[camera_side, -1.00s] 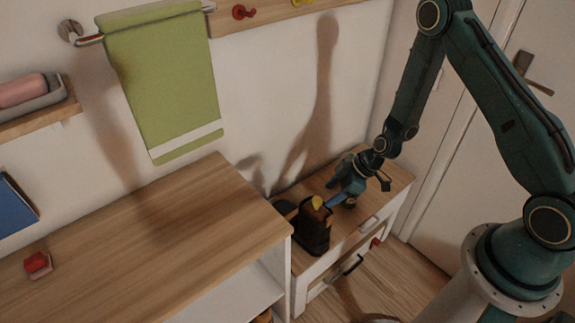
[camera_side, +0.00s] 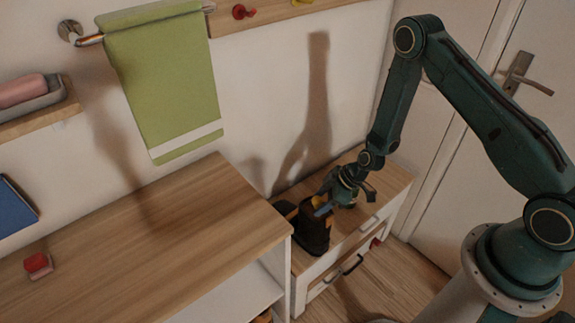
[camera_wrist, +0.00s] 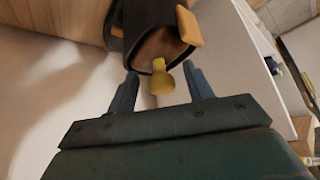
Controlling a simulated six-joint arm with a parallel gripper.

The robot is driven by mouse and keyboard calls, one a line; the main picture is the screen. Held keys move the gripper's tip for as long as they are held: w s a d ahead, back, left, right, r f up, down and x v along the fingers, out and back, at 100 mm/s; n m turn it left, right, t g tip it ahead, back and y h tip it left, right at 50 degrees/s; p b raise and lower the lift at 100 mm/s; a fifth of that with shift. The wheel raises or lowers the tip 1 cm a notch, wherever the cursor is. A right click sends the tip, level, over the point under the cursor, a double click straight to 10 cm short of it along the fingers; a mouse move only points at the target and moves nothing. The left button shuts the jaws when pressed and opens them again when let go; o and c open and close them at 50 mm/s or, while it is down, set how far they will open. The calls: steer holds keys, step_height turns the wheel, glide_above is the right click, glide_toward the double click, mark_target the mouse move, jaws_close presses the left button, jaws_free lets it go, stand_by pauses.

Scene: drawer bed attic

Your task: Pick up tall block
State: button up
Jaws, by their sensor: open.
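I see no piece that I can surely name as the tall block. An orange block-like piece (camera_wrist: 188,27) sits at the rim of a dark container (camera_wrist: 140,20) with a brown inside, in the wrist view. A yellow knob-shaped piece (camera_wrist: 162,82) shows between my fingers, apart from both; its lower part and what it rests on are unclear. My gripper (camera_wrist: 161,75) is open, with its two blue fingers pointing at the container. In the side view, my gripper (camera_side: 323,209) is low beside the dark container (camera_side: 313,238), which stands on the small drawer unit (camera_side: 345,240).
A wide wooden-topped cabinet (camera_side: 170,235) stands to the left, with a red piece (camera_side: 37,262) near its left end. A green towel (camera_side: 165,90) hangs on the wall. The cabinet's middle is bare. A drawer handle (camera_side: 352,264) sticks out in front of the unit.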

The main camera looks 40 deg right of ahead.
steer(key=shift+c, duration=0.3)
jaws_close()
steer(key=shift+r, duration=0.2)
stand_by(0.4)
step_height(320, 180, up, 28)
steer(key=shift+f, duration=0.15)
stand_by(0.8)
stand_by(0.5)
